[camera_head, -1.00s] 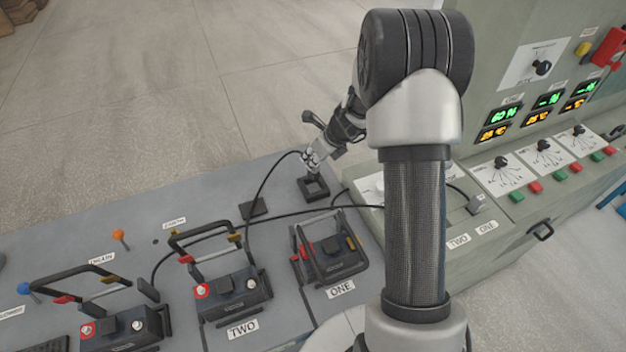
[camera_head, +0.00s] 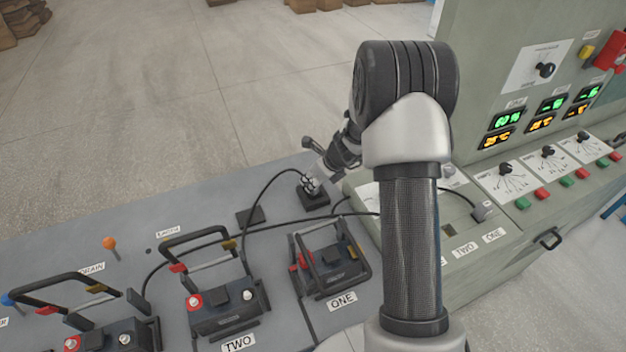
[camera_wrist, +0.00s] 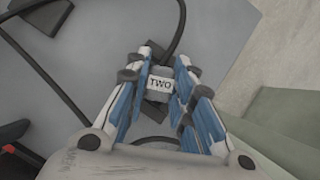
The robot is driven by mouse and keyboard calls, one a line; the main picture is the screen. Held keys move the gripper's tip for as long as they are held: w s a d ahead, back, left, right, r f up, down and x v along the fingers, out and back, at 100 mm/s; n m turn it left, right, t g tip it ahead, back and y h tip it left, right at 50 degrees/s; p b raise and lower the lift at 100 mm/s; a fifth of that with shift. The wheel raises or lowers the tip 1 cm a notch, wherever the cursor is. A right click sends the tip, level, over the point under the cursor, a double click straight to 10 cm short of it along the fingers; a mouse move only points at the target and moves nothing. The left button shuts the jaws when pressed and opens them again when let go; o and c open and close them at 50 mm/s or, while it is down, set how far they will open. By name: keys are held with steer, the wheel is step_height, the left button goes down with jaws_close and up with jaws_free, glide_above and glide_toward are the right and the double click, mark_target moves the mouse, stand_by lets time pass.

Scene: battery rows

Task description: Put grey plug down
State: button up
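The grey plug (camera_wrist: 160,84), labelled TWO, sits between the fingers of my gripper (camera_wrist: 160,78) in the wrist view, with the fingers close against both its sides. A dark cable runs from it. In the head view my gripper (camera_head: 312,183) is low over a small black square holder (camera_head: 313,200) at the far end of the grey bench. The plug is at this holder, but its lower end is hidden, so I cannot tell whether it is fully seated.
Battery units labelled ONE (camera_head: 335,262) and TWO (camera_head: 222,312) stand on the grey bench (camera_head: 130,215). A flat black square (camera_head: 250,216) lies left of the holder. The green control cabinet (camera_head: 560,210) is to the right. Cables cross the bench.

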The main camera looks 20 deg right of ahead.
steer(key=o, duration=0.4)
steer(key=shift+r, duration=0.15)
